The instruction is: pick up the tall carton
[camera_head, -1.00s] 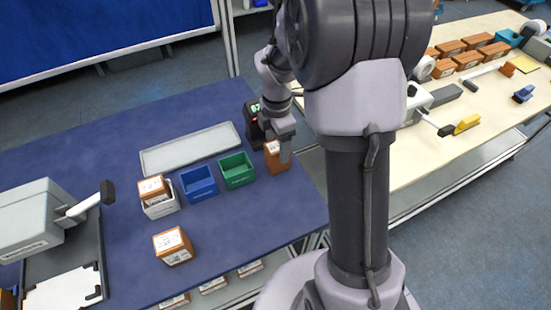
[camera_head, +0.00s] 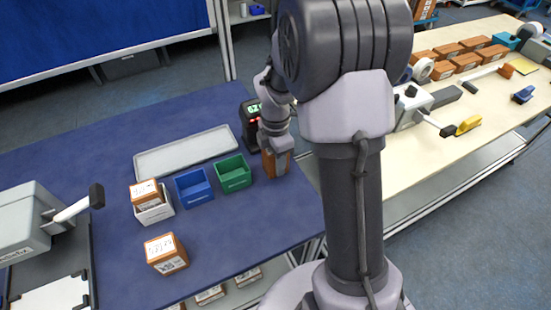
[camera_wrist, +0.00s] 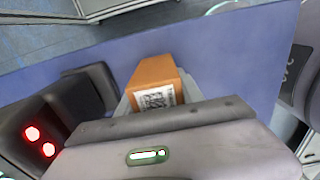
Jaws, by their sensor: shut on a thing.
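The tall carton (camera_head: 268,166) is brown-orange and stands upright at the right end of the blue table, right of the green bin. My gripper (camera_head: 276,152) comes down over it from above and is shut on it, hiding its upper part in the head view. In the wrist view the carton (camera_wrist: 155,72) shows between the grey fingers, with a white printed code label (camera_wrist: 157,98) on the side facing the camera. Whether its base touches the table is unclear.
A black scanner (camera_head: 250,125) with a lit green display stands close behind my gripper; its red lights show in the wrist view (camera_wrist: 40,141). The green bin (camera_head: 234,174), blue bin (camera_head: 194,187), a grey tray (camera_head: 185,153) and another carton (camera_head: 166,254) are to the left.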

